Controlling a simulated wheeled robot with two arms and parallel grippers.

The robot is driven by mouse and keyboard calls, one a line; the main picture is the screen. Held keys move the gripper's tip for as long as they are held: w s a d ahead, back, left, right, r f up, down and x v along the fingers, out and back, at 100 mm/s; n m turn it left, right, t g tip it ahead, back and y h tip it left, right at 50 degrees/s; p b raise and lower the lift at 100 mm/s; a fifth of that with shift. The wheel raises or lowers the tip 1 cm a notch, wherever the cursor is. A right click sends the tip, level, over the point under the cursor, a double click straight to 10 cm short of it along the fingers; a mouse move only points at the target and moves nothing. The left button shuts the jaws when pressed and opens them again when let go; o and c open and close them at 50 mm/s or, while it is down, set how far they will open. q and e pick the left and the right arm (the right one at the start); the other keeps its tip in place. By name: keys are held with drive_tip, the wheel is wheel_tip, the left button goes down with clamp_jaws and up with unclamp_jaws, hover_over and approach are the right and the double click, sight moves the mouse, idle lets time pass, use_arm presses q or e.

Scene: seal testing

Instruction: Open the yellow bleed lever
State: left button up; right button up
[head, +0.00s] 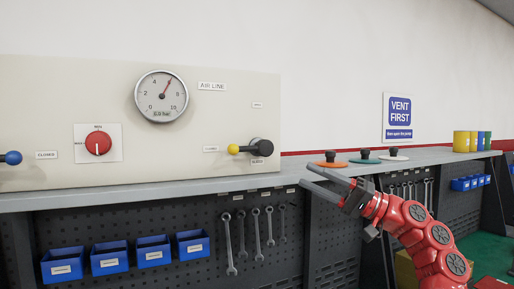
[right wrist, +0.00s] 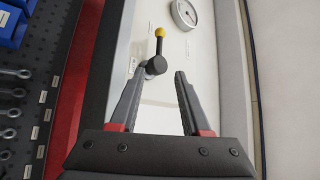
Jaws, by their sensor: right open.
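The yellow bleed lever (head: 234,149) is on the right part of the cream panel. Its yellow knob points left and its arm runs to a black round hub. It also shows in the right wrist view (right wrist: 159,33), with the knob at the top and the hub just beyond my left-hand finger there. My right gripper (head: 318,178) is open and empty, below and to the right of the lever, in front of the bench edge. It does not touch the lever in the head view. My left gripper is not in view.
A gauge (head: 161,96), a red knob (head: 98,143) and a blue-knobbed lever (head: 12,158) are on the same panel. The grey bench (head: 130,191) runs below it. Orange, green and white discs with black knobs (head: 365,156) sit to the right. Wrenches (head: 240,230) and blue bins (head: 108,258) hang below.

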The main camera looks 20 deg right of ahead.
sight(249, 149)
drive_tip(key=p+x, duration=0.7)
drive_tip(key=x, duration=0.8)
drive_tip(key=shift+w+a+r, duration=0.2)
drive_tip(key=shift+w+a, duration=0.25)
drive_tip(key=shift+a, duration=0.1)
clamp_jaws()
idle(0.4)
